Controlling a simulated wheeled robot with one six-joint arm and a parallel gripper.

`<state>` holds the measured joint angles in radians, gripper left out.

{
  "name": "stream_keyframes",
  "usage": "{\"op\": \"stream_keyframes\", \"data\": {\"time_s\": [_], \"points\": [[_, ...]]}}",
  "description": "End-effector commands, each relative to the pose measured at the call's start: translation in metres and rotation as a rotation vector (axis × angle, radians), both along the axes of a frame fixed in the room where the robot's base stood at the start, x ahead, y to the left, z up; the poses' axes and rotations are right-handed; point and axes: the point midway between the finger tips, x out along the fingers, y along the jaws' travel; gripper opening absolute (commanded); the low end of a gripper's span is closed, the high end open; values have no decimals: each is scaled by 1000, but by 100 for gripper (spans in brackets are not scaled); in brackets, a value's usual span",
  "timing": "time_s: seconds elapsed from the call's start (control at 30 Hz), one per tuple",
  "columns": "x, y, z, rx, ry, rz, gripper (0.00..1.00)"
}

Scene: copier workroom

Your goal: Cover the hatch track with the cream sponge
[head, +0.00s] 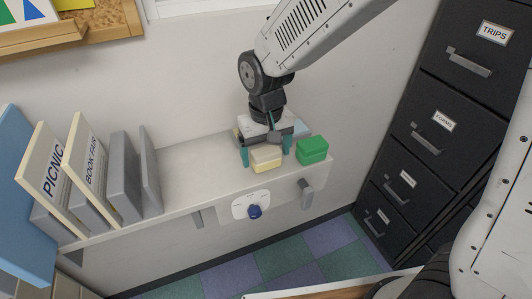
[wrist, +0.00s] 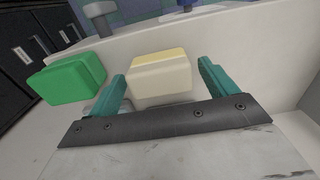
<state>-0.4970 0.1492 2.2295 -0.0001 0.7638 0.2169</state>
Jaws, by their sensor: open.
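The cream sponge (head: 266,160), a small block with a yellow layer, sits on the pale wall shelf near its right end. My gripper (head: 266,151) is open above the shelf, pointing down, with a teal finger to either side of the sponge. In the wrist view the sponge (wrist: 160,78) lies between the two spread fingers of my gripper (wrist: 162,74); a gap shows on each side. Whether its far part is deeper between the fingers is hard to tell. I cannot make out the hatch track with certainty in either view.
A green block (head: 312,150) stands close right of the gripper. The shelf (head: 190,165) is clear to the left, up to the upright binders (head: 90,160). Below its front edge are a blue knob (head: 254,211) and a grey handle (head: 306,193). Dark filing cabinets (head: 425,125) stand right.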

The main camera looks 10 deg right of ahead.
Motion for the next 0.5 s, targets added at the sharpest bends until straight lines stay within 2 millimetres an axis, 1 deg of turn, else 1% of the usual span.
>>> {"op": "stream_keyframes", "data": {"time_s": [0.03, 0.1, 0.3, 0.4, 0.5], "points": [[1, 0, 9, 2, -5, 0, 85], [2, 1, 22, 2, -5, 0, 85], [6, 1, 54, 2, -4, 0, 85], [6, 1, 63, 1, -2, 0, 85], [6, 1, 67, 0, -1, 0, 85]]}}
